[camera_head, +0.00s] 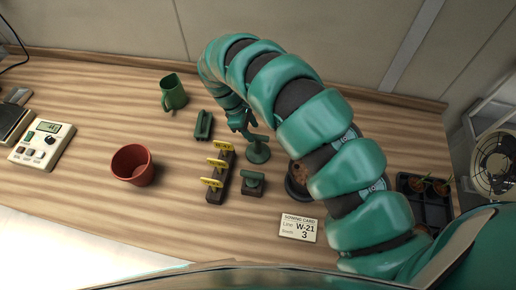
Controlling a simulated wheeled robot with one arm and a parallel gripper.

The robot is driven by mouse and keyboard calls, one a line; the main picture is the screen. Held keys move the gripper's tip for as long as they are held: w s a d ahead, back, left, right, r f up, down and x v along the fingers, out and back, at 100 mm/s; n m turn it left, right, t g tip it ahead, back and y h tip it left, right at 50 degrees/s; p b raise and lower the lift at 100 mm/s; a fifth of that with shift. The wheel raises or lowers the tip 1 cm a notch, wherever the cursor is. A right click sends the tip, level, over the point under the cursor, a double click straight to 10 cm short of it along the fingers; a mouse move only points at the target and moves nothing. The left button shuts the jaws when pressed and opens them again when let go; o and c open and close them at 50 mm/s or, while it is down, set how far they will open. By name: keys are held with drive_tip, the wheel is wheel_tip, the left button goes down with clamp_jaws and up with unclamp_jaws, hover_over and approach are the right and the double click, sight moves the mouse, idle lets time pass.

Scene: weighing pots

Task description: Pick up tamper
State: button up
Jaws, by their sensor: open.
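The tamper appears to be the green piece (258,153) with a round flat foot and a short stem, standing upright on the wooden bench right of the label rack. My gripper (246,127) is open and reaches down from above at the tamper's upper end. The fingers overlap the stem in this view, so I cannot tell whether they touch it or are around it. My arm curves in from the right and hides part of the bench.
A rack with yellow labels (217,175), a small dark-green block (252,184) and a green trough-like piece (203,125) stand close by. A dark bowl of soil (297,181) is partly under my arm. A mug (173,94), red pot (132,166), card (299,227) and seedling tray (433,207) stand farther out.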

sight(256, 136)
drive_tip(key=shift+s+d+f, duration=0.1)
drive_tip(key=shift+d+f, duration=0.2)
drive_tip(key=shift+f, duration=0.35)
drive_tip(key=shift+w+p+x, duration=0.15)
drive_tip(key=shift+p+x, duration=0.65)
drive_tip(key=shift+w+p+x, duration=0.2)
drive_tip(key=shift+p+x, duration=0.55)
drive_tip(key=shift+x, duration=0.05)
drive_tip(key=shift+p+x, duration=0.5)
drive_tip(key=shift+x, duration=0.75)
drive_tip(key=shift+a, duration=0.1)
clamp_jaws()
